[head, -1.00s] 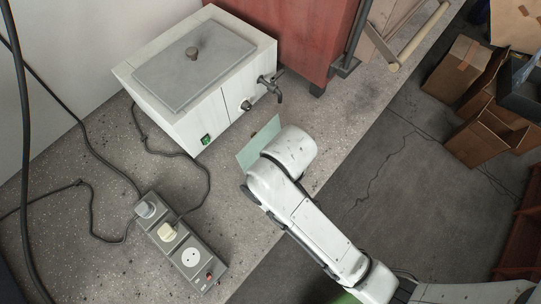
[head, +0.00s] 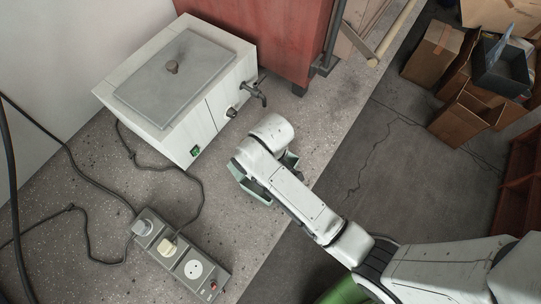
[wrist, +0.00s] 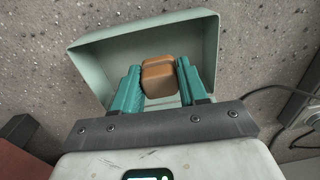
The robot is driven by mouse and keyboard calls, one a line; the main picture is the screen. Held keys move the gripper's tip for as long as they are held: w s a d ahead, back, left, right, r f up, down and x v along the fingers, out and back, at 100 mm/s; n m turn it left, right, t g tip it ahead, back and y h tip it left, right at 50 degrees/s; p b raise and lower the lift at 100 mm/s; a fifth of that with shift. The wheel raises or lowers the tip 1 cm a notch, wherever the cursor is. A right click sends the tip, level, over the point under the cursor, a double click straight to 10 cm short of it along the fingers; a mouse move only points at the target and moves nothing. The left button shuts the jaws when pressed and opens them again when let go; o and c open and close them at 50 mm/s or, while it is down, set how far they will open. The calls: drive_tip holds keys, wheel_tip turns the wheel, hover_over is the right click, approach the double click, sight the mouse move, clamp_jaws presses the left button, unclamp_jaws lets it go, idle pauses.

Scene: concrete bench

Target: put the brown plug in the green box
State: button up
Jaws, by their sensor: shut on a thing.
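The brown plug (wrist: 158,80) is a small rounded block between the two teal fingers of my gripper (wrist: 158,65) in the wrist view. The fingers are shut on it from both sides. The pale green open box (wrist: 88,62) lies behind the plug in that view, and the plug and fingertips overlap its opening. I cannot tell how far the plug is from the box floor. In the head view, the green box (head: 256,190) shows only in part around my wrist, near the bench edge. My arm hides the plug there.
A white tank with a grey lid (head: 200,120) and tap stands at the back left. A power strip (head: 180,255) with plugs and black cables lies at the front left. A red cabinet (head: 290,40) is behind. Cardboard boxes (head: 435,52) are on the floor at right.

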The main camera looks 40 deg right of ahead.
drive_tip(key=shift+w+d+f, duration=0.3)
drive_tip(key=shift+f, duration=0.2)
drive_tip(key=shift+w+d+f, duration=0.25)
drive_tip(key=shift+w+f, duration=0.05)
drive_tip(key=shift+f, duration=1.8)
drive_tip(key=shift+f, duration=0.15)
drive_tip(key=o, duration=1.1)
